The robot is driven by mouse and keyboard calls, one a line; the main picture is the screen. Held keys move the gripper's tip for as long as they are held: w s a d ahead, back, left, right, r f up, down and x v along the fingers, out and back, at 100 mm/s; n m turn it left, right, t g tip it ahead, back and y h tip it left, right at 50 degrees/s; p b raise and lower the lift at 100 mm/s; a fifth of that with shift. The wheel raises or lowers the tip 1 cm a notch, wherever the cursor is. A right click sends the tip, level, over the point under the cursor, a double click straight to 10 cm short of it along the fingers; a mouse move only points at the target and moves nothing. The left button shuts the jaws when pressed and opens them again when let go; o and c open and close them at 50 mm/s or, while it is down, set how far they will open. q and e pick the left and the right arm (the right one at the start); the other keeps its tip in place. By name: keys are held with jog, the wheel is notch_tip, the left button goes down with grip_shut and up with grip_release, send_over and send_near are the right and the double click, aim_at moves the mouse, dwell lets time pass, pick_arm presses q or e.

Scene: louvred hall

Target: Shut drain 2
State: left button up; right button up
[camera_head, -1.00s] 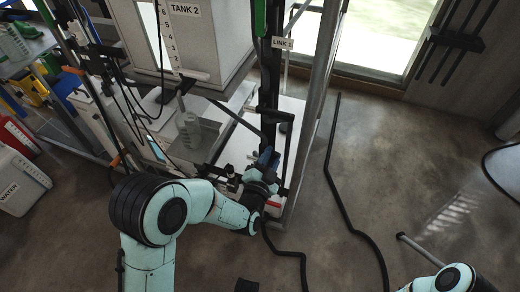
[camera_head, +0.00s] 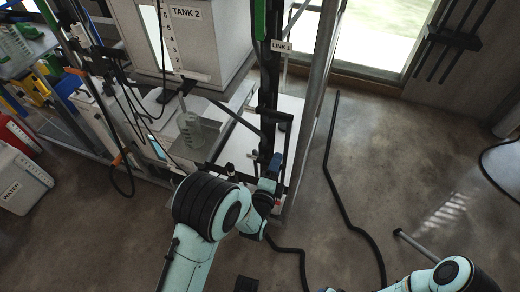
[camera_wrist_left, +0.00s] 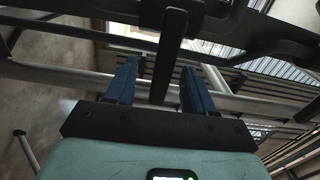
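The tank marked TANK 2 (camera_head: 215,48) is a pale box on the rack at the upper middle. I cannot make out a label for drain 2. My left gripper (camera_head: 274,163) is low beside the rack, below the LINK sign, partly hidden by my arm. In the left wrist view, its two blue fingers (camera_wrist_left: 158,82) are apart. A black lever-like bar (camera_wrist_left: 171,48) hangs between or just beyond them; I cannot tell whether they touch it. Only part of my right arm shows at the lower right, without its gripper.
A clear beaker (camera_head: 190,132) stands below TANK 2. Dark cables hang at the rack's left. A black hose (camera_head: 333,185) runs over the floor to the right. A white WATER container (camera_head: 20,182) stands at the left. The right floor is mostly clear.

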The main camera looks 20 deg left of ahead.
pick_arm(q)
jog(key=s+p, duration=0.1)
jog(key=s, duration=0.6)
pick_arm(e)
jog(key=shift+r, duration=0.6)
pick_arm(q)
jog(key=shift+a, duration=0.1)
